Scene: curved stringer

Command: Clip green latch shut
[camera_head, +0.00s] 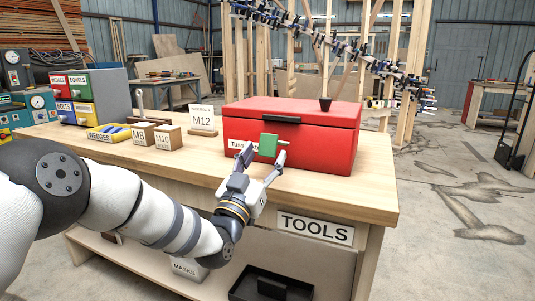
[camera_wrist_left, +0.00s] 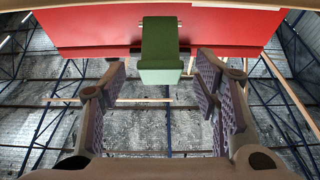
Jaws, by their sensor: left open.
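The green latch (camera_head: 268,145) is on the front face of the closed red toolbox (camera_head: 325,140) on the wooden workbench. In the left wrist view the green latch (camera_wrist_left: 160,45) hangs from the red box face at top centre, its lower end jutting out. My left gripper (camera_head: 264,160) is open in front of the latch, fingers on either side of it and empty. In the left wrist view the left gripper (camera_wrist_left: 165,90) shows its fingers apart, with the latch between and beyond them. Whether the fingers touch it cannot be told. My right gripper is not in view.
Behind the gripper to the left are an M12 sign (camera_head: 203,118), an M10 block (camera_head: 167,137), an M8 block (camera_head: 142,133) and a wedges tray (camera_head: 108,133). A black knob (camera_head: 325,103) sits on the lid. The benchtop right of the toolbox is clear.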

